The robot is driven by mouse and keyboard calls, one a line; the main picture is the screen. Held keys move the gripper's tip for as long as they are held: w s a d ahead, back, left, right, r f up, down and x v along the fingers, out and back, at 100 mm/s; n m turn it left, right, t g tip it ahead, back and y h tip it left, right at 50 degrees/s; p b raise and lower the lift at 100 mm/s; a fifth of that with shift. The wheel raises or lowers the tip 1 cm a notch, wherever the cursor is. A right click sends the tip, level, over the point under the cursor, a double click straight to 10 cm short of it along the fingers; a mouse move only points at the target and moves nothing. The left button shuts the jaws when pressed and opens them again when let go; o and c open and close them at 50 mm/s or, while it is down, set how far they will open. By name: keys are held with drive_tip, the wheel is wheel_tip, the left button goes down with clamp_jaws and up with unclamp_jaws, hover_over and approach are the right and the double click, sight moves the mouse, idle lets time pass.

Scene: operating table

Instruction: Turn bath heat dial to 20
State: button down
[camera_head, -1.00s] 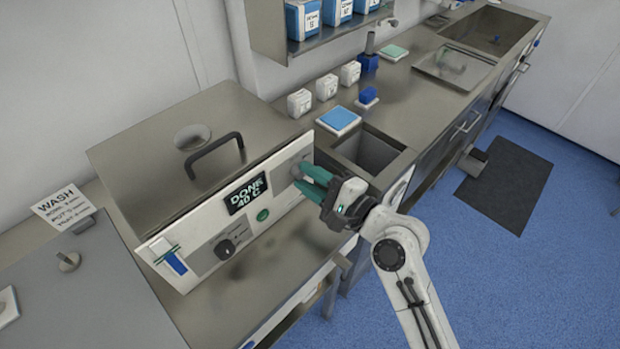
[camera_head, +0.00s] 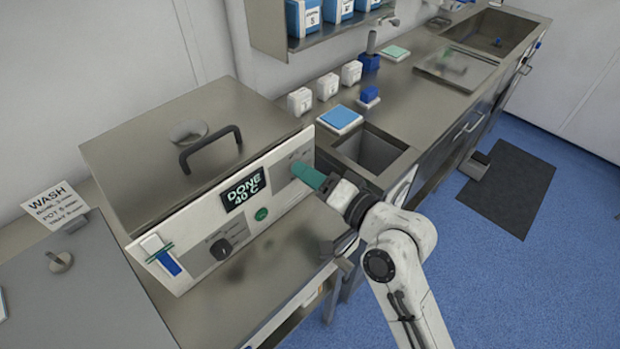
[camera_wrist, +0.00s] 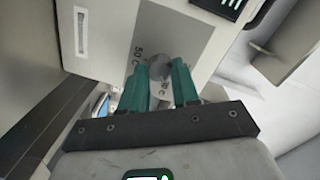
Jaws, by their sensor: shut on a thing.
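The steel bath (camera_head: 160,135) has a white front panel with a display (camera_head: 243,193) reading "DONE 40 C". The heat dial (camera_wrist: 160,68) is a round grey knob on a grey plate with a "50" and a "C" mark visible in the wrist view. My gripper (camera_head: 305,176) has its teal fingers on either side of this dial, shut on it, at the right end of the panel. The fingers hide the dial in the head view and part of its scale in the wrist view, so its exact setting cannot be read.
A second dial, black (camera_head: 221,249), a green button (camera_head: 261,214) and a blue-and-white switch (camera_head: 164,259) sit on the same panel. A small sink (camera_head: 370,152) is cut into the counter just right of the bath. A blue-topped pad (camera_head: 340,117) lies behind it.

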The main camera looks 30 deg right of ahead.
drive_tip(key=shift+f+n+h+b, duration=0.15)
drive_tip(key=shift+n+b, duration=0.9)
drive_tip(key=shift+n, duration=1.25)
drive_tip(key=shift+f+n+h+b, duration=0.1)
drive_tip(key=shift+n+h+b, duration=0.15)
drive_tip(key=shift+n+b, duration=1.4)
drive_tip(key=shift+r+n+p, duration=0.1)
drive_tip(key=shift+n+p, duration=0.55)
drive_tip(key=shift+n, duration=0.2)
drive_tip(key=c, duration=0.8)
unclamp_jaws()
drive_tip(key=shift+r, duration=0.1)
drive_tip(key=shift+s, duration=0.1)
